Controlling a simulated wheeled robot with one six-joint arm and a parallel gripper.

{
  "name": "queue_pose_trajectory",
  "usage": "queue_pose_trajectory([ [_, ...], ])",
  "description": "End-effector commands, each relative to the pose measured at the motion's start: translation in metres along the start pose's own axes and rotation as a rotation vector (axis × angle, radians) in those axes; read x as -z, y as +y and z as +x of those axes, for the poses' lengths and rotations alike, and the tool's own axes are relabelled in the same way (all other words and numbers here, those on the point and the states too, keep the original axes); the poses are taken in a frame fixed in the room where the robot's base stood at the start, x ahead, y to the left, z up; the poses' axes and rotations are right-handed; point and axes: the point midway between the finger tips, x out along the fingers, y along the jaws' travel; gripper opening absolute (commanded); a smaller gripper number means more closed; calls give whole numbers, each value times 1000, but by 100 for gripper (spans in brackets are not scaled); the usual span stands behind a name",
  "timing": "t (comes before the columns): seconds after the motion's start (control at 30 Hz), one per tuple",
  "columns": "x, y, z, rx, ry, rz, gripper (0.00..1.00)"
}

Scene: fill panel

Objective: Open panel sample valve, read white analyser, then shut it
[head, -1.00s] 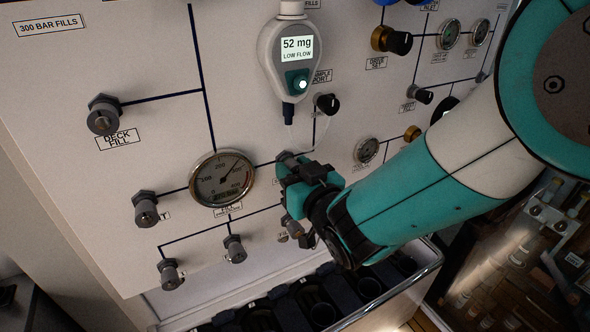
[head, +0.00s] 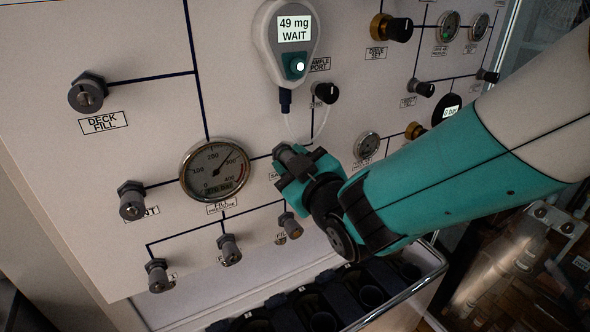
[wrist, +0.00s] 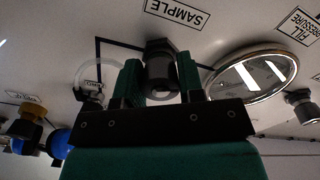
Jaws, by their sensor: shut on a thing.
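The white analyser (head: 267,42) hangs at the top of the panel. Its screen reads 49 mg WAIT, and a lit button shows below on a teal patch. A clear tube runs down from it near the sample port (head: 325,92). My gripper (head: 293,168) is at the panel, right of the fill pressure gauge. In the wrist view its two teal fingers are shut on the dark knob of the sample valve (wrist: 160,66), one on each side. The SAMPLE label (wrist: 178,12) shows above the knob there. My gripper partly hides this valve in the head view.
The round fill pressure gauge (head: 214,170) sits close to the left of my gripper. Other valve knobs stick out nearby, such as the deck fill valve (head: 88,92). Below is a rack with a metal rail (head: 398,291) and dark cylindrical openings.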

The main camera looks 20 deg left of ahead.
Motion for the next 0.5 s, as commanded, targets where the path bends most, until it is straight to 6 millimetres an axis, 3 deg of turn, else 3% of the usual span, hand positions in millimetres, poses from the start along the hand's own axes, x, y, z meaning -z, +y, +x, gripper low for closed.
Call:
queue_pose_trajectory([
  [0.5, 0, -1, 0, 2, 0, -58, 12],
])
